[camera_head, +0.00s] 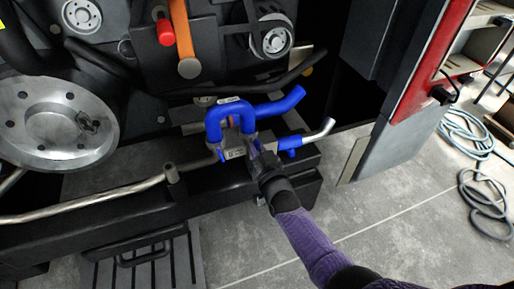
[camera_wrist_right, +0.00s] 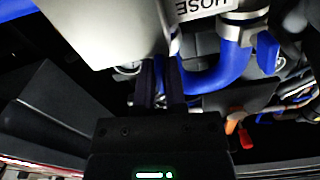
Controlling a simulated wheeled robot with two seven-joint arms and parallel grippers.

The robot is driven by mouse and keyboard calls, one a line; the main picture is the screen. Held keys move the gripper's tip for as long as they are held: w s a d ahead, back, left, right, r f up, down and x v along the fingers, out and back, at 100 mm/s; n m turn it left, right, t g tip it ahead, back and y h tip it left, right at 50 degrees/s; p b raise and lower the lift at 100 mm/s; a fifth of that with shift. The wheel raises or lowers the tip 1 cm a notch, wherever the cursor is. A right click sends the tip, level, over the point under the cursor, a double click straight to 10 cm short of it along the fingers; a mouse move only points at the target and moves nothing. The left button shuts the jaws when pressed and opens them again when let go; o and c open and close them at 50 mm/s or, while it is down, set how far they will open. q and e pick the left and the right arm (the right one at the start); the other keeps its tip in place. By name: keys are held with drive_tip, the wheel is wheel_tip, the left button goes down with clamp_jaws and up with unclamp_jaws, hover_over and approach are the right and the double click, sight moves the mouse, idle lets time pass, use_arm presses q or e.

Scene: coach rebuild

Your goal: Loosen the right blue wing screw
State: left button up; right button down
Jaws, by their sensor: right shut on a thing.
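A U-shaped blue hose (camera_head: 213,122) stands on a light metal block in the middle of the head view. My right gripper (camera_head: 252,146) comes in from the lower right and is at the hose's right leg. It is shut on the right blue wing screw, which the fingers hide almost wholly. In the right wrist view the closed dark fingers (camera_wrist_right: 161,68) reach up beside a pale block (camera_wrist_right: 95,30). Another blue wing screw (camera_wrist_right: 267,52) shows there by a metal clamp (camera_wrist_right: 243,26), apart from the fingers. My left gripper is not in view.
A blue pipe (camera_head: 280,105) and a bare metal pipe end (camera_head: 320,131) with a blue sleeve lie close right of the gripper. A black beam (camera_head: 110,212) runs below. Pulleys and a large metal disc (camera_head: 50,122) are behind and left.

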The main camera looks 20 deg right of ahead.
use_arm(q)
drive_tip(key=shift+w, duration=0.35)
use_arm(e)
drive_tip(key=shift+f+n, duration=0.1)
drive_tip(key=shift+n, duration=0.4)
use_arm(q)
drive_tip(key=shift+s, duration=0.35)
use_arm(e)
drive_tip(key=c, duration=0.7)
unclamp_jaws()
use_arm(q)
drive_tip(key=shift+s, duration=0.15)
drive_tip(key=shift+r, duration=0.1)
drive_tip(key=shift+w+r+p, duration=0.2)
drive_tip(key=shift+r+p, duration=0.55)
drive_tip(key=shift+p, duration=0.05)
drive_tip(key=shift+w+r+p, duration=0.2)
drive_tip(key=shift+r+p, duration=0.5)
drive_tip(key=shift+p, duration=0.1)
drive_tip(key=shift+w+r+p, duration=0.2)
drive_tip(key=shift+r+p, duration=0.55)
drive_tip(key=shift+p, duration=0.05)
use_arm(e)
drive_tip(key=shift+s+d, duration=0.2)
drive_tip(key=shift+s, duration=4.8)
